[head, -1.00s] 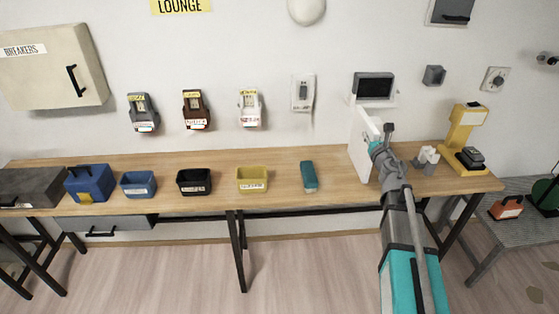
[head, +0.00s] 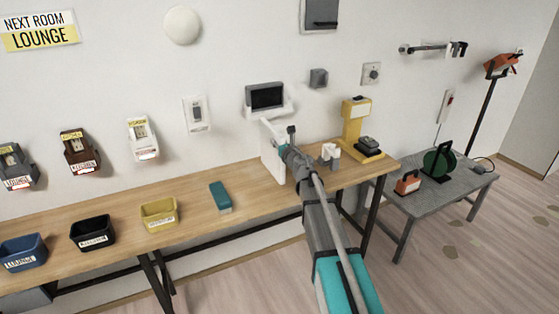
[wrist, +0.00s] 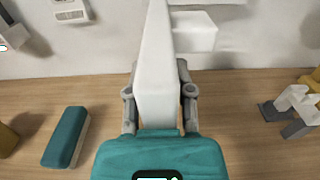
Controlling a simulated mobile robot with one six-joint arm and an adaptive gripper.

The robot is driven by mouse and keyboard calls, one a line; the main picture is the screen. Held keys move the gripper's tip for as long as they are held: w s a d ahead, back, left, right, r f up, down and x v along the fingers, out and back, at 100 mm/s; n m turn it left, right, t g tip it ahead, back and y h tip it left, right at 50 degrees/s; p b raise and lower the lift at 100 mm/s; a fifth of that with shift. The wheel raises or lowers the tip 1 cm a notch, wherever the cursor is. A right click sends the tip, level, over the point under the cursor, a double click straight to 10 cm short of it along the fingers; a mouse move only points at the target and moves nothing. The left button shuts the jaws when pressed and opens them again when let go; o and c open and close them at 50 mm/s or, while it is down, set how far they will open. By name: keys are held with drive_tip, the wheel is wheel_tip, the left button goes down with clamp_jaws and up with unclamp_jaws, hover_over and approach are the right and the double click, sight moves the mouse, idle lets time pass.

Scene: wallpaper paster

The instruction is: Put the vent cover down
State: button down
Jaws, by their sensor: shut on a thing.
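The vent cover (head: 272,156) appears as a white upright panel near the right part of the workbench in the head view. My gripper (head: 287,149) is shut on it. In the wrist view the vent cover (wrist: 157,60) stands edge-on between the two grey fingers of my gripper (wrist: 159,88). Its lower edge is close to the wooden bench top (head: 120,208); I cannot tell whether it touches. My arm hides part of the bench just right of it.
A teal block (head: 220,197) lies left of the panel, with yellow (head: 159,213) and black (head: 93,233) bins further left. Small white-grey pieces (head: 331,153) and a yellow stand (head: 356,125) are to the right. A wall screen (head: 266,96) is behind. Bare bench separates panel and teal block.

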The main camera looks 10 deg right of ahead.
drive_tip(key=shift+w+d+f+b, duration=0.25)
drive_tip(key=shift+w+f+b, duration=0.45)
drive_tip(key=shift+f, duration=0.15)
drive_tip(key=shift+w+d+f+b, duration=0.25)
drive_tip(key=shift+w+f+b, duration=0.4)
drive_tip(key=shift+f, duration=0.15)
drive_tip(key=shift+w+d+f+b, duration=0.1)
drive_tip(key=shift+w+f+b, duration=0.1)
drive_tip(key=shift+f+b, duration=0.85)
drive_tip(key=shift+w+d+f+b, duration=0.1)
drive_tip(key=shift+w+f+b, duration=0.05)
drive_tip(key=shift+f+b, duration=0.85)
drive_tip(key=shift+c, duration=2.4)
unclamp_jaws()
